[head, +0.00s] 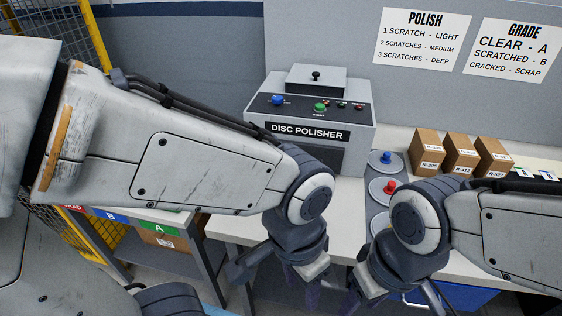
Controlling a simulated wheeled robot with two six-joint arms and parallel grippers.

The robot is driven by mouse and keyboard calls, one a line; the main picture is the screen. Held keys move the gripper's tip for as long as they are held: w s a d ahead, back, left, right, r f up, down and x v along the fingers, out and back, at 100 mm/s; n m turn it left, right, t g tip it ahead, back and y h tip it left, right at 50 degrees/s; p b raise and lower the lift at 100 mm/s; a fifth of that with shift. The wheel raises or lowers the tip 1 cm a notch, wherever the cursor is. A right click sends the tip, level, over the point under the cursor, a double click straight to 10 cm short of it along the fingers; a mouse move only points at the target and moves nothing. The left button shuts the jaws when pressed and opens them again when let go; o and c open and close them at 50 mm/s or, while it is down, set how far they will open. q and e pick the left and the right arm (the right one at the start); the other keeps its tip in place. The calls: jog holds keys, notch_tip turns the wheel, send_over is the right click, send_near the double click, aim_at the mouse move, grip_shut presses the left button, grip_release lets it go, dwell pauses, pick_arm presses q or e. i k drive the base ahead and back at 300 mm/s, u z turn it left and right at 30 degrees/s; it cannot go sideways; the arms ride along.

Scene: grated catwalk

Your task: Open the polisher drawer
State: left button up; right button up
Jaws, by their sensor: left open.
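The disc polisher (358,120) is a grey box with a "DISC POLISHER" label, standing at the back of the white bench. Its sloped top carries a blue knob, a green button and small buttons. Below the label is a dark front section (329,155); my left arm covers its lower left, and I cannot make out a drawer handle. My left gripper (287,279) is open and empty, in front of and below the polisher, not touching it. My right gripper (394,300) is at the bottom of the view, right of the left one; its fingertips are cut off or hidden.
Discs with blue (386,160) and red (389,190) knobs lie on a grey strip right of the polisher; another is mostly hidden. Several cardboard boxes (461,156) stand behind. A blue bin (470,298) is below the bench. Yellow mesh fencing (98,40) is at left.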

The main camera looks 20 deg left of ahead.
aim_at(332, 157)
jog(key=u, duration=0.3)
jog(key=k, duration=0.5)
jog(key=u, duration=0.45)
jog(key=i, duration=0.9)
jog(key=z, duration=0.05)
